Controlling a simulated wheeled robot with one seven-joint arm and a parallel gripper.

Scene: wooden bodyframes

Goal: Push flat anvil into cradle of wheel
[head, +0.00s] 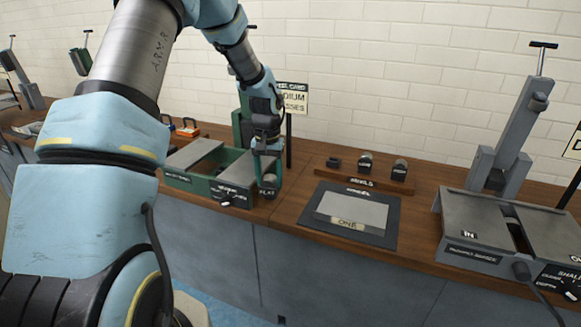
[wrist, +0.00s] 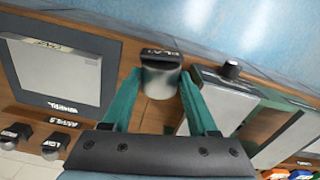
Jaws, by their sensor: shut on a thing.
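My gripper (head: 268,184) is shut on the flat anvil (head: 268,179), a short grey metal cylinder with a dark label, at the front right corner of the green machine. In the wrist view the anvil (wrist: 160,84) sits between the two teal fingers of my gripper (wrist: 161,77). The green machine (head: 178,180), which looks like the wheel, has grey top plates, a dark slot between them and a front knob. It also shows in the wrist view (wrist: 268,92), right of the fingers. I cannot make out the cradle; my arm partly covers the machine's upright.
An anvil rack (head: 365,180) with three small dark anvils stands behind a dark tray (head: 302,216) holding a grey sheet. A grey machine (head: 470,222) with a tall upright stands at the right. A card on a post (head: 294,99) rises behind my gripper. Bare wood lies right of the green machine.

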